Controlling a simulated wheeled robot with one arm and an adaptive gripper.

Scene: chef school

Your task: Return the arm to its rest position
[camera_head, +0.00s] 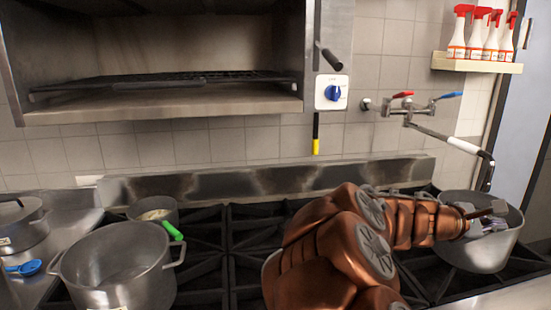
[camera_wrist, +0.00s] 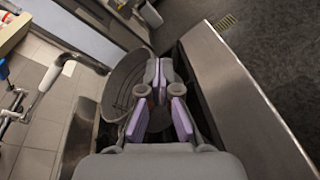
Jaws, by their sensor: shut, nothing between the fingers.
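My copper-coloured arm reaches across the stove from the bottom middle toward the right in the head view. My gripper (camera_head: 497,222) is at the right, over the open mouth of a metal pot (camera_head: 482,252). In the wrist view my gripper (camera_wrist: 160,88) is shut, with its purple-edged fingers together and nothing held. The same pot (camera_wrist: 112,100) shows behind and to the left of the fingers there. I cannot tell whether the fingertips touch the pot.
A large pot (camera_head: 113,272) and a smaller pot with a green handle (camera_head: 172,230) stand at the left. A wall tap (camera_head: 415,110) hangs above the right pot. A salamander grill (camera_head: 165,100) and a shelf (camera_head: 476,64) of spray bottles are on the wall.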

